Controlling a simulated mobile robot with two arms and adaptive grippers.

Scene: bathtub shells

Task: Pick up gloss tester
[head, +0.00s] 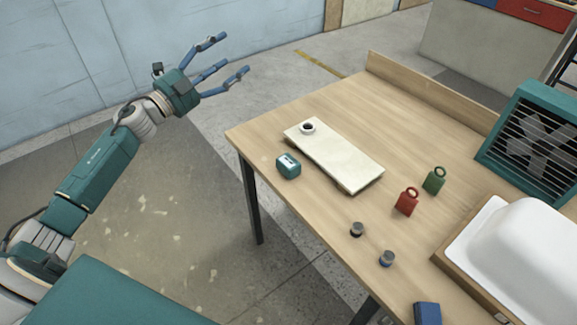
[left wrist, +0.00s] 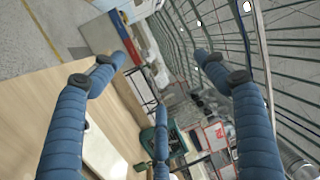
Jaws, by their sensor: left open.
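The gloss tester, which looks to be the small teal box with a light display panel (head: 288,167), sits on the wooden table (head: 270,128) near its left edge in the head view. It stands beside a pale board and apart from it. My left gripper (head: 233,56) is up and to the left of the table, its blue fingers spread and empty, well away from the teal box. In the left wrist view the same fingers (left wrist: 160,85) are spread with nothing between them, and I cannot make out the teal box there. My right gripper is not in view.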

